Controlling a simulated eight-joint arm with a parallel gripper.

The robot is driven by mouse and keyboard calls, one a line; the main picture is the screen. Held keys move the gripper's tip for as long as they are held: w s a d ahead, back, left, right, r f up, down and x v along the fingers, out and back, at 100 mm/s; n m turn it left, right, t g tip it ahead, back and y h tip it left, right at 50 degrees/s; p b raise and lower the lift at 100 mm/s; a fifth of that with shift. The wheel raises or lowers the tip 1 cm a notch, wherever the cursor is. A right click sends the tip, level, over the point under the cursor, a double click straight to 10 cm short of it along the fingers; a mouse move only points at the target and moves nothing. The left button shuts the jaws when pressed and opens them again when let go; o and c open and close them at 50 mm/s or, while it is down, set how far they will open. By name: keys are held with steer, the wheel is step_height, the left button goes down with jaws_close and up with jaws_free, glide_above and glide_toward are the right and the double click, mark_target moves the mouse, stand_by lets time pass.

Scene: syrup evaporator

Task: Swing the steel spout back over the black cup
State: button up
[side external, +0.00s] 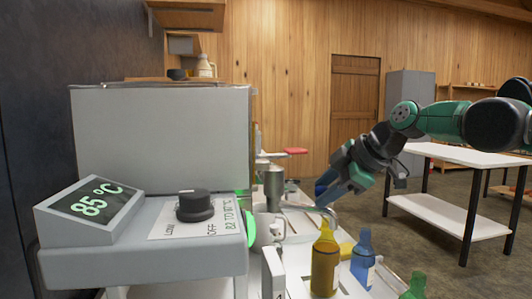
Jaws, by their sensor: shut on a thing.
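My gripper (324,197) is at the centre right, tilted down and to the left, with its blue fingers above the white work table. It is shut on the steel spout (325,211), a thin curved grey piece just under the fingertips; the fingers hide part of it. A steel funnel-topped vessel (273,188) stands to the left of the gripper, apart from it. I cannot make out the black cup on the table; it may be hidden behind the control box or the bottles.
The grey control box with an 85 °C display (90,205) and a black knob (195,206) fills the left front. A green bottle top (416,285) shows at the front edge.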

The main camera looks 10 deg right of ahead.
steer(key=shift+s+a, duration=0.2)
steer(key=shift+s, duration=0.1)
steer(key=shift+s+a, duration=0.1)
steer(key=shift+a, duration=0.05)
steer(key=shift+s+a, duration=0.6)
steer(key=shift+a, duration=0.15)
